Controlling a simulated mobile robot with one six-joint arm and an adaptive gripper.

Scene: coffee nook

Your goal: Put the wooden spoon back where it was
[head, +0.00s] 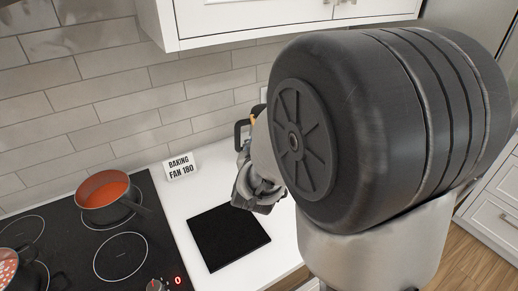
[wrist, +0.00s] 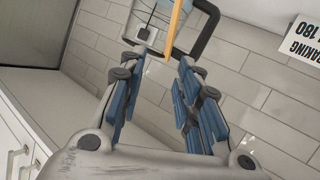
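The wooden spoon appears as a narrow light-wood strip (wrist: 176,24) at the top of the wrist view. A small orange-yellow piece, probably the same spoon, shows in the head view (head: 256,110). It overlaps a container with a black handle (wrist: 212,35); whether it stands inside cannot be told. My gripper (wrist: 158,62) is open, with blue pads apart and nothing between them. The strip lies beyond the fingertips. In the head view my gripper (head: 258,192) is partly hidden by my arm, above the counter near the wall.
A black mat (head: 228,237) lies on the white counter (head: 182,206). A sign reading "BAKING FAN 180" (head: 180,165) stands by the tiled wall. On the hob at left are a pan of orange-red liquid (head: 104,195) and another pot (head: 12,272). A cabinet (head: 240,18) hangs above.

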